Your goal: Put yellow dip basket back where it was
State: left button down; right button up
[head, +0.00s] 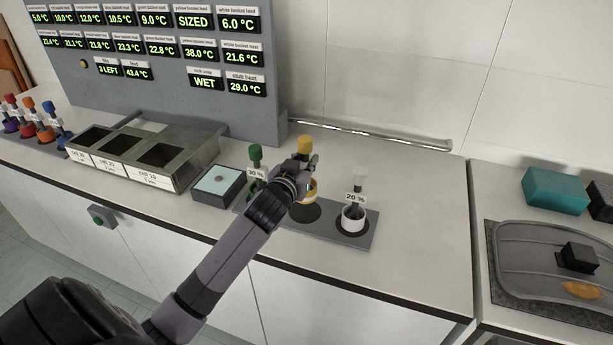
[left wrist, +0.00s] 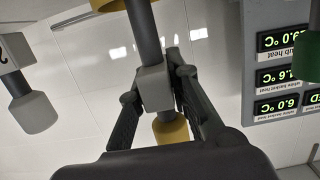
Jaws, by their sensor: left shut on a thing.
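My left gripper (head: 307,170) is shut on the yellow dip basket, at the grey block on its stem (left wrist: 155,88). The basket's yellow knob (head: 305,144) sticks up above the fingers, and its yellow-and-white cup (head: 312,190) shows partly behind the gripper. The basket looks upright and close above a dark round spot (head: 305,212) in the middle of the grey station plate (head: 330,234). I cannot tell whether its cup touches anything. The wrist view is upside down and shows the yellow knob (left wrist: 170,131) beyond the fingers. My right gripper is not in view.
The green-knobbed basket (head: 255,153) stands close on the left, the white basket (head: 353,216) on the right. A pale square pad (head: 218,183) and a metal tray with compartments (head: 150,157) lie further left. The display panel (head: 180,90) rises behind. Counter right of the plate is clear.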

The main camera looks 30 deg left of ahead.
pick_arm(q)
jog(key=shift+f, duration=2.6)
jog(key=c, duration=1.5)
grip_release()
jog(key=shift+f, duration=0.1)
jog(key=shift+s+d, duration=0.15)
jog(key=shift+s, duration=0.45)
jog(key=b+v, duration=0.2)
jog(key=v, duration=0.9)
jog(key=shift+w, duration=0.1)
